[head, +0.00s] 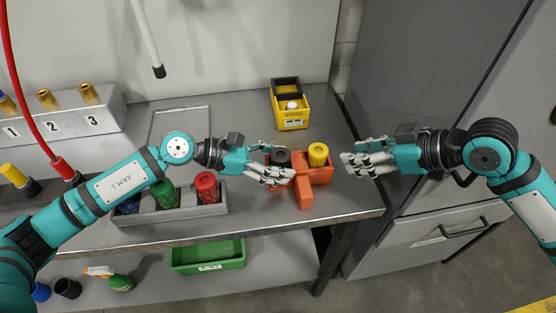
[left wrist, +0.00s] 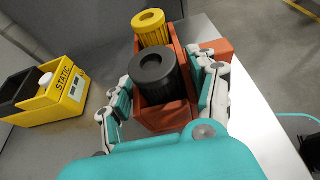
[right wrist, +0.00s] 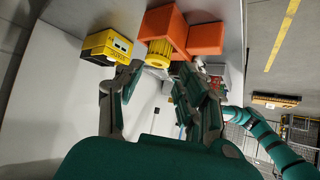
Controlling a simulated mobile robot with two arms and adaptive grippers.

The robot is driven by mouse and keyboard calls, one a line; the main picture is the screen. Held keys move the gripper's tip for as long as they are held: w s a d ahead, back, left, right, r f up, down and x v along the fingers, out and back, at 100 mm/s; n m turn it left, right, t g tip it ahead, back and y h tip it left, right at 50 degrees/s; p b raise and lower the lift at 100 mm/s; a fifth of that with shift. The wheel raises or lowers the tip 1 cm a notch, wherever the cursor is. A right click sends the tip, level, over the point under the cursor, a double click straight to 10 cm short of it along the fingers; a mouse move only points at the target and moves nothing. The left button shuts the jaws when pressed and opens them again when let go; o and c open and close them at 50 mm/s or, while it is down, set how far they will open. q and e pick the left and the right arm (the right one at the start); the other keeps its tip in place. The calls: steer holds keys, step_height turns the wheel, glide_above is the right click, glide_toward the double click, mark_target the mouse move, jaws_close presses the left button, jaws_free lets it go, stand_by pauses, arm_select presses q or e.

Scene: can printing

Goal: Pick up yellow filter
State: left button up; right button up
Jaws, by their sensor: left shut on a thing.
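The yellow filter (head: 318,152) stands upright in the right part of an orange box (head: 305,192) on the table. A black filter (head: 280,156) stands beside it in the left part. My left gripper (head: 284,176) is shut on the orange box, its fingers along both outer walls at the black filter's end, as the left wrist view (left wrist: 168,100) shows. My right gripper (head: 347,163) is open and empty, just right of the box. In the right wrist view its fingers are spread, with the yellow filter (right wrist: 158,53) ahead of them, apart from it.
A yellow STATIC bin (head: 291,112) stands behind the box. A grey tray (head: 180,218) with red, green and blue filters lies to the left, near the table's front edge. A green bin (head: 207,257) sits on the lower shelf. Grey cabinets (head: 420,90) rise at the right.

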mark_target(323, 155)
steer(key=o, duration=0.3)
steer(key=shift+a+f, duration=0.1)
steer(key=shift+f, duration=0.05)
steer(key=o, duration=0.3)
steer(key=a+f+t, duration=0.1)
steer(key=s+a+f+m+t, duration=0.1)
steer(key=f, duration=0.1)
steer(key=a+f+m, duration=0.1)
steer(key=shift+s+a+f+t, duration=0.2)
steer(key=shift+s+a+t, duration=0.1)
steer(key=shift+s+t, duration=0.1)
steer(key=shift+s+a+m+t, duration=0.2)
steer(key=shift+s+m+t, duration=0.25)
steer(key=shift+t, duration=0.15)
steer(key=shift+s+a+m+t, duration=0.2)
steer(key=shift+s+m+t, duration=0.25)
steer(key=shift+t, duration=0.15)
steer(key=w+a+m+t, duration=0.1)
steer(key=w, duration=0.1)
steer(key=w+a+m+t+h, duration=0.1)
steer(key=w, duration=0.2)
steer(key=w+a+t+h, duration=0.1)
steer(key=w, duration=0.2)
steer(key=shift+w+a+f+m, duration=0.1)
steer(key=shift+w+f+m, duration=0.05)
steer(key=shift+m, duration=0.25)
